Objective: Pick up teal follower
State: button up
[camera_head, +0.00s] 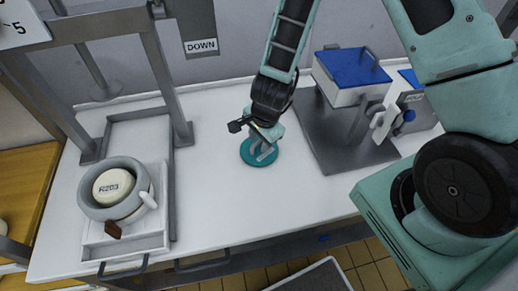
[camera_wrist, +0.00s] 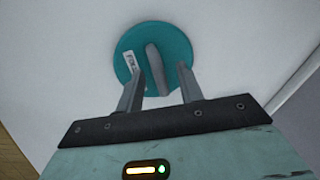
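The teal follower (camera_head: 247,155) is a round teal disc with a grey upright handle, lying on the white table. In the wrist view the teal follower (camera_wrist: 178,42) shows a small white label on its left side. My gripper (camera_head: 262,150) is over it from above. In the wrist view my gripper (camera_wrist: 158,78) is open, with one finger on each side of the grey handle (camera_wrist: 156,68) near its lower end. Gaps show between the fingers and the handle. Whether the tips reach down to the disc I cannot tell.
A grey round pot (camera_head: 128,208) with a cream lid labelled R203 sits on a white tray (camera_head: 105,247) at left, beside a grey metal frame (camera_head: 165,80). A blue-topped white box (camera_head: 352,72) stands on a grey plate at right. The table around the follower is clear.

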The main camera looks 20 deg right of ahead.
grip_shut()
